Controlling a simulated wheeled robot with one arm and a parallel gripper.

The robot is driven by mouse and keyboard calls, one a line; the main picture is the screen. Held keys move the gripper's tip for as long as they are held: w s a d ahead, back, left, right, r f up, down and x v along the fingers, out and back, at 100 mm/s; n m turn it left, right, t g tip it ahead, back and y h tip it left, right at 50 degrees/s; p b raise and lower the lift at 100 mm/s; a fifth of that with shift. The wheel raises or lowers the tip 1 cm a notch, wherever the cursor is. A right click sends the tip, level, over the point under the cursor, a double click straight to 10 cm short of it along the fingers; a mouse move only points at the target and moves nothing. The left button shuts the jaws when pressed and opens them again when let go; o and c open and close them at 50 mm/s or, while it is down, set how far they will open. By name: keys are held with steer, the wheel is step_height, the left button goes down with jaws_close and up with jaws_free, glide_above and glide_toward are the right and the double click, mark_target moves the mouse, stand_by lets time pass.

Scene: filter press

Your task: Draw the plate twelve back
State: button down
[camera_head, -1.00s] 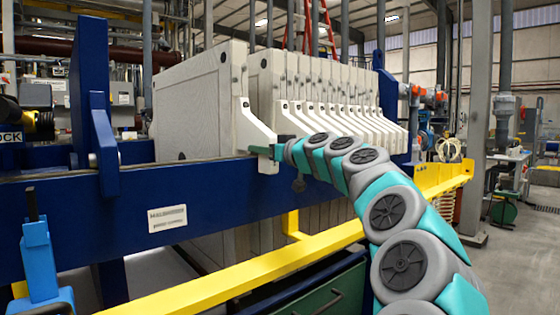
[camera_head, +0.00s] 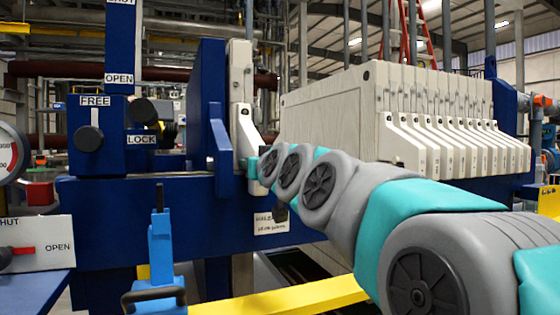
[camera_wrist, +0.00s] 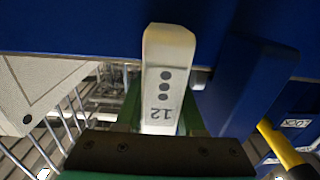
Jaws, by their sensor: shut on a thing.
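Plate twelve (camera_head: 240,80) is a white filter plate standing upright at the left, close beside the tall blue upright (camera_head: 212,95). I cannot tell whether they touch. Its pale side handle (camera_head: 246,132) sits over the blue side rail. In the wrist view the handle (camera_wrist: 168,65) shows three dark dots and the number 12. My gripper (camera_head: 252,166) is shut on this handle; its green fingers (camera_wrist: 161,118) lie on both sides of it. The other white plates (camera_head: 330,112) stand in a pack to the right, with a clear gap between. The plate's lower part is hidden.
A blue side rail (camera_head: 125,215) runs under the handles, with a yellow bar (camera_head: 285,298) in front and below. A light blue lever (camera_head: 160,245) stands at the front left. A FREE/LOCK panel (camera_head: 98,125) and a SHUT/OPEN panel (camera_head: 35,245) are at the left.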

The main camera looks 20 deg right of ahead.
steer(key=shift+a+r, duration=0.1)
steer(key=shift+a, duration=0.65)
steer(key=c, duration=0.5)
jaws_free()
steer(key=shift+s, duration=0.1)
steer(key=s, duration=0.7)
steer(key=shift+s+d, duration=0.25)
steer(key=shift+s, duration=0.1)
